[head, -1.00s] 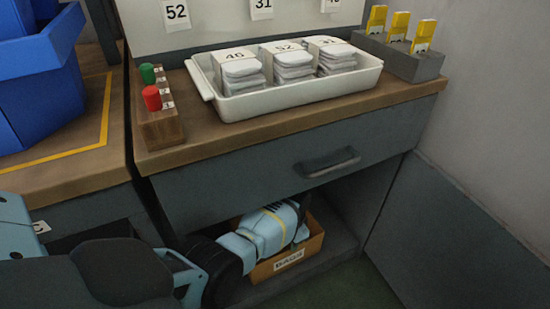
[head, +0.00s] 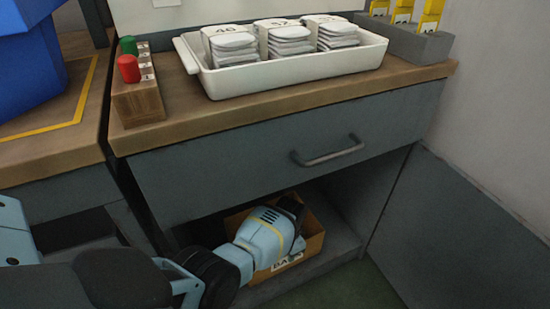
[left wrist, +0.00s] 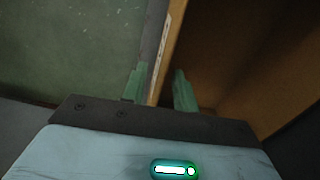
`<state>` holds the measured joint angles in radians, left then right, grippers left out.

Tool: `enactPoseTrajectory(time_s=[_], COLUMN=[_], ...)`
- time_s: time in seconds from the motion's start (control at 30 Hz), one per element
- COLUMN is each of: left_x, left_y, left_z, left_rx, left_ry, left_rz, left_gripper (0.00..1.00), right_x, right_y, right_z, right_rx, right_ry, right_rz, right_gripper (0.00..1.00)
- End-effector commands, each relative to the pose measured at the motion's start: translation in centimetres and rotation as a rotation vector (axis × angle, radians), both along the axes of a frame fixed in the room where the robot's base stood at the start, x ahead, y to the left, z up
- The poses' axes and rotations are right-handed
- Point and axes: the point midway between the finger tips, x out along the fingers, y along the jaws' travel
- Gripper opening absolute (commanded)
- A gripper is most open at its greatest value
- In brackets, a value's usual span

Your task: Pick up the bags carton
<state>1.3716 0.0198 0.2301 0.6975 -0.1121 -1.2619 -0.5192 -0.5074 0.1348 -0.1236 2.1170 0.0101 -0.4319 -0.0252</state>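The bags carton (head: 314,244) is an open orange-brown box with a white label on its front. It stands on the low shelf under the drawer in the head view. My left arm reaches over it and covers much of its opening. In the left wrist view, my left gripper (left wrist: 158,86) is open, with its two green fingers on either side of the carton's wall (left wrist: 172,50). One finger is outside and the other is over the dark interior. A gap shows between the fingers, and I cannot tell whether either touches the wall. My right gripper is not in view.
A drawer with a bar handle (head: 328,155) is above the shelf. The worktop holds a white tray (head: 290,78) of folded stacks, a wooden block (head: 137,103) with red and green pegs, and a grey holder (head: 408,42). A grey panel (head: 455,235) stands at right.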

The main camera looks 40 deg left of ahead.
Motion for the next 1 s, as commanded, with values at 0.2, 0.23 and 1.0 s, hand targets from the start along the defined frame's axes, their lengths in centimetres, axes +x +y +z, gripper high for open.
enactPoseTrajectory(time_s=[0.2,0.23,1.0], left_x=[0.08,0.09,0.04], left_y=[0.01,0.01,0.04], left_z=[-0.84,-0.8,-0.8], left_rx=[0.0,0.0,0.001], left_ry=[-0.002,-0.002,-0.001], left_rz=[0.0,0.0,0.0], left_gripper=[0.29,0.29,0.0], right_x=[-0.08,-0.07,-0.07], right_y=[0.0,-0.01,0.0], right_z=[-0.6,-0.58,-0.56], right_rx=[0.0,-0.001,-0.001], right_ry=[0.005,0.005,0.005], right_rz=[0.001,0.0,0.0], right_gripper=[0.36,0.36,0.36])
